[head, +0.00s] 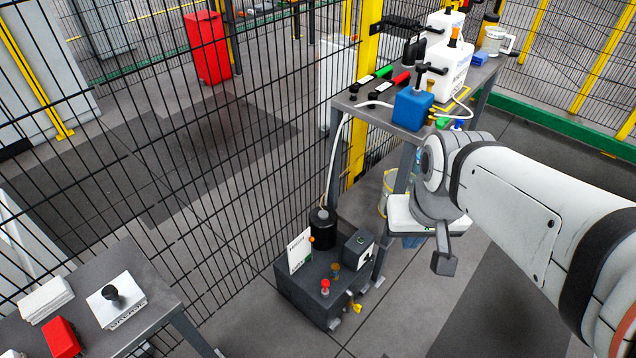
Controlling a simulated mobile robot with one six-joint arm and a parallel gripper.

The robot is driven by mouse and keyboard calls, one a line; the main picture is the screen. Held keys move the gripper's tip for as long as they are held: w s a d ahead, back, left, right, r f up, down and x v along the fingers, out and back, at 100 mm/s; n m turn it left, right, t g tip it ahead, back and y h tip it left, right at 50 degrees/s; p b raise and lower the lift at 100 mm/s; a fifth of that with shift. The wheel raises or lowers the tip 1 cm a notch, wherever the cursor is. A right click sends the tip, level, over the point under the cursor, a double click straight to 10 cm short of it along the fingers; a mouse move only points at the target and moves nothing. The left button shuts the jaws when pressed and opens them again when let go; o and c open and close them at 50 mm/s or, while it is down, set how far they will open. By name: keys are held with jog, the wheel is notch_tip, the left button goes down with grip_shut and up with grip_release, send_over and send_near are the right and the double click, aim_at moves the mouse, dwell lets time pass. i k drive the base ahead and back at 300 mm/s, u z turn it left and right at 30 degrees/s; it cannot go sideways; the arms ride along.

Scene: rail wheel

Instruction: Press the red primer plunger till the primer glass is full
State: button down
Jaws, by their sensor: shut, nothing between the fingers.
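The red plunger (326,286) stands upright on top of a dark grey box-shaped unit (310,297) on the floor, beside the mesh fence. A small amber-brown part (336,269) sits just behind the plunger; I cannot tell whether it is the primer glass, and no fill level can be read. My gripper (444,263) hangs to the right of the unit, pointing down and clear of the plunger. Its fingers appear shut and empty.
The unit also carries a black cylinder (322,228), a white sign (299,251) and a grey box (359,249). A cluttered bench (350,104) stands behind it, with a bucket (388,195) beneath. Another table (160,297) is at lower left. Floor in front is clear.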

aim_at(325, 284)
jog(key=u, duration=0.35)
jog(key=k, duration=1.2)
jog(key=z, duration=0.95)
